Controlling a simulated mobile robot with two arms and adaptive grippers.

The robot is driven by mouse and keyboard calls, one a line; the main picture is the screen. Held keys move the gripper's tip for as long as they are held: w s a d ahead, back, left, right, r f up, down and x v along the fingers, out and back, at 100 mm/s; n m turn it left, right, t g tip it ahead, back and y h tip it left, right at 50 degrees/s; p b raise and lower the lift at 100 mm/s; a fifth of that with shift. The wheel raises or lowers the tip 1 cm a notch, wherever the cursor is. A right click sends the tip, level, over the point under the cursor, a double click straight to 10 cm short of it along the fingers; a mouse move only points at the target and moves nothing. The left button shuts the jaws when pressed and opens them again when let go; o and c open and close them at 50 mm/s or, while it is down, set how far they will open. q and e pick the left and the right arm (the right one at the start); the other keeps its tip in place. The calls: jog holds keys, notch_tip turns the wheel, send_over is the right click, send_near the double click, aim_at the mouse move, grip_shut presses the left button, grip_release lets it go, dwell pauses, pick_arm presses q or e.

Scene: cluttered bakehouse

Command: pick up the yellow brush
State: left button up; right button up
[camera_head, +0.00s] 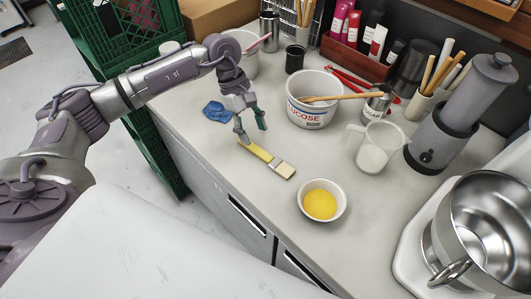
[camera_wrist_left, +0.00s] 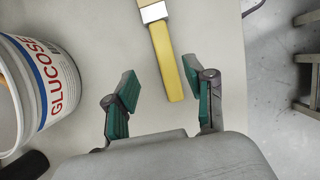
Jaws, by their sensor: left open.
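The yellow brush (camera_head: 255,152) lies flat on the grey counter, with its pale bristle end pointing toward the front right. My left gripper (camera_head: 252,130) is open and empty, just above the handle end of the brush. In the left wrist view the green fingertips of my left gripper (camera_wrist_left: 160,95) stand apart, with the handle end reaching between them from above. My right gripper is in neither view.
A white glucose tub (camera_head: 308,117) with a wooden-handled tool stands behind the brush. A bowl of yellow contents (camera_head: 321,204), a clear jug (camera_head: 378,148), a grinder (camera_head: 455,115) and a steel mixer bowl (camera_head: 478,235) are to the right. A blue cloth (camera_head: 217,112) lies to the left.

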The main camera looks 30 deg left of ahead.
aim_at(257, 150)
pick_arm(q)
jog(key=f+p, duration=0.1)
jog(key=s+d+f+p, duration=0.1)
jog(key=f, duration=0.1)
jog(key=shift+s+d+f, duration=0.1)
jog(key=shift+s+d, duration=0.05)
jog(key=shift+d+f, duration=0.15)
jog(key=shift+f, duration=0.45)
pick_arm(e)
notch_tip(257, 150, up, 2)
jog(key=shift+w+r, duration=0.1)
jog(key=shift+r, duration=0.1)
pick_arm(q)
jog(key=shift+f+b, duration=0.25)
jog(key=shift+b, duration=0.15)
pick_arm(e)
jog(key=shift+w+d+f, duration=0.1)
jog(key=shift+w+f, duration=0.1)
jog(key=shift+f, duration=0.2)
pick_arm(q)
jog(key=shift+c, duration=0.3)
jog(key=shift+s, duration=0.1)
grip_shut()
